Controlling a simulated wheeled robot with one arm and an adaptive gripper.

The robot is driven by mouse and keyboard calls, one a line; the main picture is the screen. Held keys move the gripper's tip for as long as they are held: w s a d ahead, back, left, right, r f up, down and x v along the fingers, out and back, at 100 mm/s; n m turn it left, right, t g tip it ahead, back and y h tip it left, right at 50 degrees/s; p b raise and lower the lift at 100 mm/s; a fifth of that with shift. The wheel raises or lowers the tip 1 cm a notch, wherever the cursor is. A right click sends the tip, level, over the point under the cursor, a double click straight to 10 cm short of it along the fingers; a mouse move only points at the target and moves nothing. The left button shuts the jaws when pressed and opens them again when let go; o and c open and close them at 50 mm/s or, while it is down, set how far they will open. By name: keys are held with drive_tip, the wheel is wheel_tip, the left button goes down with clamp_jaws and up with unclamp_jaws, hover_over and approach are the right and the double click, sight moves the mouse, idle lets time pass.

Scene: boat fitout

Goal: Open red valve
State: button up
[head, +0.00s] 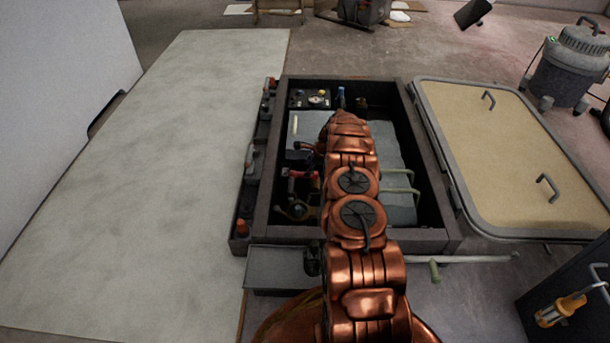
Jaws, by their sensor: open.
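A small red part (299,175), which looks like the red valve, sits among dark pipes and fittings in the left half of an open dark box (434,152). Its exact shape and handle position are too small to tell. My copper arm reaches over the box from the front and hides part of its middle.
A tan hatch lid (500,150) with two handles lies right of the box. A pale flat panel (150,170) covers the left. A grey tray (275,268) is at the box's front. A dark cabinet (565,285) stands lower right; a grey canister (568,70) stands upper right.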

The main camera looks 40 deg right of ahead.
drive_tip(key=shift+b+x, duration=0.75)
drive_tip(key=shift+x, duration=1.5)
clamp_jaws()
